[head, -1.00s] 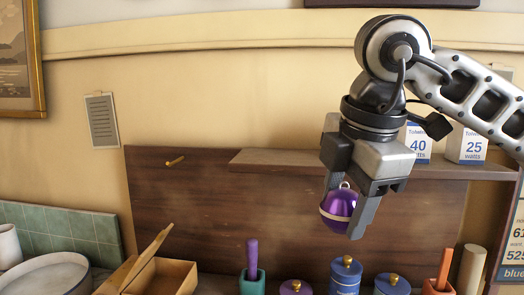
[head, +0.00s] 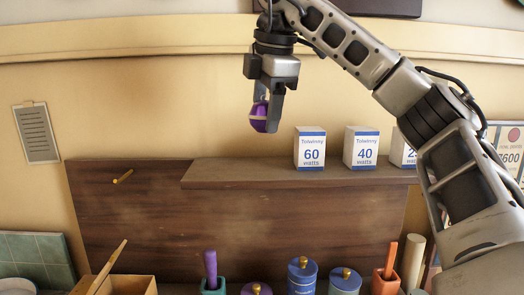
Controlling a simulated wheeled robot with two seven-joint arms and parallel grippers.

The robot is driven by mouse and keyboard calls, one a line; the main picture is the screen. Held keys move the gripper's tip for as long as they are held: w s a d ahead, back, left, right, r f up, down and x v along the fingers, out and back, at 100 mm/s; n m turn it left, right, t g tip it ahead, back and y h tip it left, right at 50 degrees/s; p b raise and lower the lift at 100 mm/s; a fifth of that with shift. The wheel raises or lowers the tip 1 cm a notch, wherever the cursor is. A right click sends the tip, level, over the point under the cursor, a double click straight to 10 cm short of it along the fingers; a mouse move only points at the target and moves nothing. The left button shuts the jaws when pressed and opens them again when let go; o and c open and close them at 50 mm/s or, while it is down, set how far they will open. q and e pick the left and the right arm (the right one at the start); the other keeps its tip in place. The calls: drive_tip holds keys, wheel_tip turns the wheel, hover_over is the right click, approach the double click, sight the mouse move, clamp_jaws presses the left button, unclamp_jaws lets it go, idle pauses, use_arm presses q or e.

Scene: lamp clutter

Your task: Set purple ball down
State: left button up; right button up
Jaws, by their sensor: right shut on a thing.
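A purple ball (head: 259,114) with a pale band shows in the head view, up in front of the wall and above the shelf's left part. My right gripper (head: 266,118) points down and is shut on the ball, with a finger covering part of it. The ball hangs clear of the shelf in the picture. My left gripper is not in view.
A wooden shelf (head: 235,176) on a dark back panel (head: 130,212) carries several bulb boxes, including the 60 watts box (head: 310,149) and 40 watts box (head: 361,148). Its left part is bare. A peg (head: 122,177) sticks out left. Below stand an open wooden box (head: 130,286) and blue canister (head: 302,275).

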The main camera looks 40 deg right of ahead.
drive_tip(key=w+f, duration=0.1)
drive_tip(key=w+d+f, duration=0.1)
drive_tip(key=f, duration=0.1)
drive_tip(key=w+d+f, duration=0.1)
drive_tip(key=f, duration=0.1)
drive_tip(key=shift+d, duration=0.2)
drive_tip(key=shift+w+d+f+b, duration=0.3)
drive_tip(key=shift+w+f, duration=0.1)
drive_tip(key=shift+f, duration=0.2)
wheel_tip(320, 180, down, 3)
drive_tip(key=shift+r+p, duration=0.15)
drive_tip(key=shift+p, duration=0.2)
drive_tip(key=o, duration=0.7)
drive_tip(key=v, duration=1.2)
